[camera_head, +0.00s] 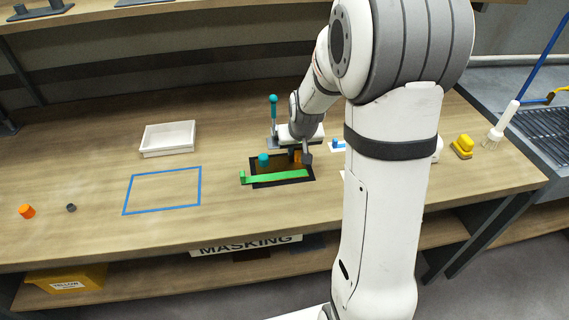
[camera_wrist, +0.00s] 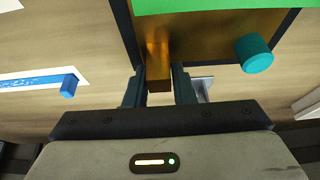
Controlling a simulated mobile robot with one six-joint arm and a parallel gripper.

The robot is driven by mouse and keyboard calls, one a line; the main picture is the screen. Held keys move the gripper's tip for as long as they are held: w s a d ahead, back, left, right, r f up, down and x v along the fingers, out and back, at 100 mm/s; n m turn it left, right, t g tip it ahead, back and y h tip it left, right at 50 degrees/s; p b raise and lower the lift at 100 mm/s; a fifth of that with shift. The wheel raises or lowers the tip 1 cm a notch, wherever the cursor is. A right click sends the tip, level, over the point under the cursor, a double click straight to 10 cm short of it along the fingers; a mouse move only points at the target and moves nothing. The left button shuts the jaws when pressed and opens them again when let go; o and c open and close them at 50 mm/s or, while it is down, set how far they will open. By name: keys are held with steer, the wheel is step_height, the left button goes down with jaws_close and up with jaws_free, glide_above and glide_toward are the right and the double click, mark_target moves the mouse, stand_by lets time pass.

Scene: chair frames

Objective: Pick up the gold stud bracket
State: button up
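The gold stud bracket (camera_wrist: 207,40) is a shiny gold-brown plate with a raised block-like stud (camera_wrist: 158,72). My gripper (camera_wrist: 158,80) is down at the bracket with one finger on each side of the stud. The fingers look very close to the stud, but I cannot tell whether both touch it. In the head view my gripper (camera_head: 300,157) is partly hidden by my wrist.
A green bar (camera_head: 275,178) crosses the bracket's near side. A teal knob (camera_wrist: 254,53) stands beside the stud. A teal-handled clamp (camera_head: 273,112) stands behind.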

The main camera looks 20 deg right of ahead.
jaws_close()
